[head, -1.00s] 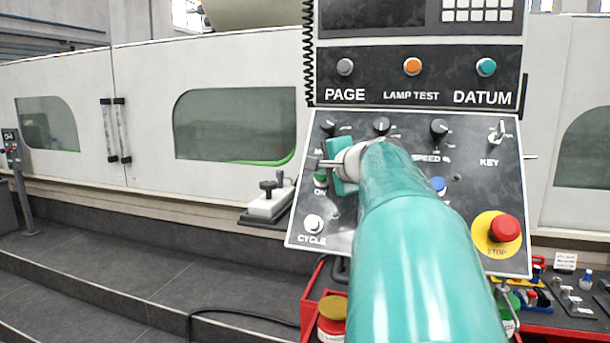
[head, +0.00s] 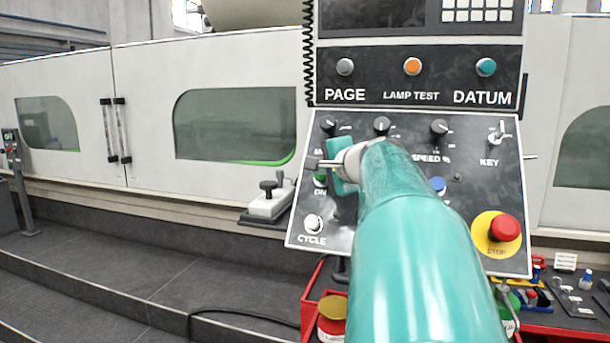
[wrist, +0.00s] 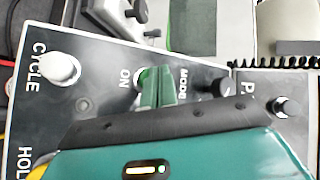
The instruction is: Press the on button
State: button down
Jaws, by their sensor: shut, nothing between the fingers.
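The control panel (head: 340,225) is a tilted dark plate with a light edge. The green on button (head: 319,181) is at its left, above the CYCLE button, partly hidden by my gripper. In the wrist view, part of the green button (wrist: 139,78) shows beside the "ON" label. My gripper (head: 330,168) is in front of that button in the head view. In the wrist view, my gripper (wrist: 158,82) has its green fingers shut and empty, with the tips overlapping the button. I cannot tell whether they touch it.
The white CYCLE button (head: 313,224) is below the on button, and the mode knob (head: 328,124) is above it. A blue button (head: 438,185) and the red STOP button (head: 505,228) are farther right. A red tool cart (head: 560,331) stands below the panel.

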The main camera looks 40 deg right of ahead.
jog(key=shift+d+f, duration=0.1)
jog(key=shift+w+d+f, duration=0.15)
jog(key=shift+w+d, duration=0.05)
jog(key=shift+w+d+f, duration=0.15)
jog(key=shift+d+f, duration=0.2)
dwell(1.0)
dwell(0.4)
jog(key=shift+s+a+r, duration=0.35)
jog(key=shift+a+r, duration=0.2)
jog(key=shift+a, duration=0.1)
jog(key=a+r, duration=0.1)
jog(key=s+a+r, duration=0.1)
jog(key=a+r, duration=0.1)
jog(key=shift+s+a, duration=0.25)
jog(key=shift+s, duration=0.15)
dwell(0.7)
